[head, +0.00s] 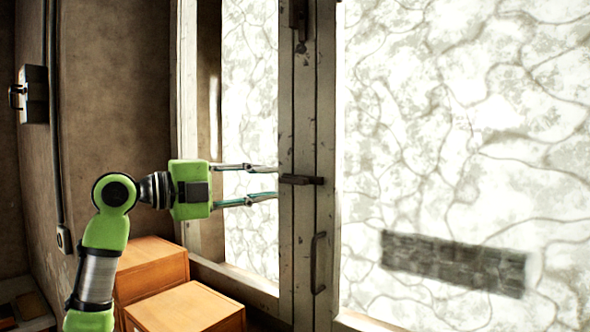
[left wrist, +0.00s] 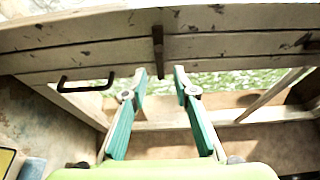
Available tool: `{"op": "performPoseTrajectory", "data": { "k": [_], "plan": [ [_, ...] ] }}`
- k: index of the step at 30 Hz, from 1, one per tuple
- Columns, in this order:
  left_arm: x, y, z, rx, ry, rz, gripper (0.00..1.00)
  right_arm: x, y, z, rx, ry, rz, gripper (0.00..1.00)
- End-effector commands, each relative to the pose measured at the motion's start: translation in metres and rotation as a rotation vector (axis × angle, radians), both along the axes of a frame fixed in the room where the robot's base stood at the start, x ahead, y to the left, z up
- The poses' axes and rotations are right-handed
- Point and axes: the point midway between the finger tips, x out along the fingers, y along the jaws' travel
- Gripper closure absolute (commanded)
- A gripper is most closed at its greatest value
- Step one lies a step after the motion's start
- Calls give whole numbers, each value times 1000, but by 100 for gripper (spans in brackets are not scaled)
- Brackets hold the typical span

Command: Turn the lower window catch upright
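The lower window catch (head: 301,180) is a dark bar lying level across the two meeting window stiles. It also shows in the left wrist view (left wrist: 158,50), ahead of the fingers and in line with the gap between them. My left gripper (head: 277,181) comes in from the left and is open, one finger above the catch's height and one below. In the left wrist view the fingertips (left wrist: 160,72) are apart with nothing held; whether they touch the stile I cannot tell. My right gripper is in neither view.
An upper catch (head: 299,18) sits high on the same stiles. A curved pull handle (head: 318,263) is below the lower catch. Wooden boxes (head: 186,308) stand under my left arm. A dark wall box (head: 33,94) hangs at the far left.

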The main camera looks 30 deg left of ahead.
Motion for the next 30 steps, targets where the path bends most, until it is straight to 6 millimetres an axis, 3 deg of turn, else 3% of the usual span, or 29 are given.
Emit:
{"op": "performPoseTrajectory", "data": {
  "k": [1, 9, 23, 26, 30],
  "plan": [
    [10, -7, 5, -1, 3, -5, 74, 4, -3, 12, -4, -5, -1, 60],
    [49, -25, 3, -2, 1, -2, 74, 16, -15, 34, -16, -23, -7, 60],
    [60, -31, 0, -1, 0, 0, 74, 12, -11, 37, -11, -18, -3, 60],
    [60, -31, 0, -1, 0, 0, 100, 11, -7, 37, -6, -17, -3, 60],
    [60, -30, 0, 0, 1, 0, 100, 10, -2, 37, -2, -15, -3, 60]
  ]
}}
